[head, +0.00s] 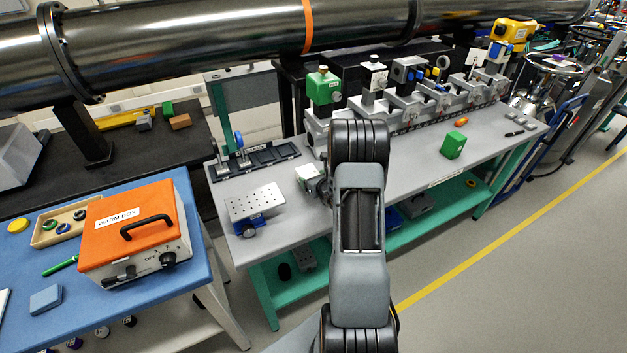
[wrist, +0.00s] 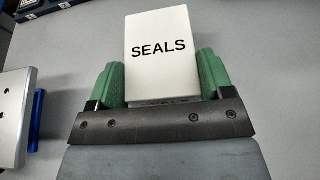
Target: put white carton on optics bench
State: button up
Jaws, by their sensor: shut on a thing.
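The white carton (wrist: 158,40), printed SEALS, sits between the green-padded fingers of my gripper (wrist: 161,82) in the wrist view. The fingers are shut on its two sides. In the head view the carton (head: 307,173) shows small beside my arm, over the left part of the optics bench (head: 400,172), a grey-topped table with green legs. My gripper (head: 316,181) is partly hidden there by my arm. I cannot tell whether the carton touches the bench top.
A perforated plate on a blue stage (head: 255,203) stands left of the carton. A dark tray (head: 256,160) lies behind it. A green block (head: 453,145) stands on the right. Optics line the back; bare bench lies right of my arm.

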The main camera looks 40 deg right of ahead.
jog(key=shift+f, duration=0.25)
jog(key=shift+f, duration=0.1)
jog(key=shift+f, duration=0.1)
jog(key=o, duration=1)
jog(key=shift+c, duration=0.2)
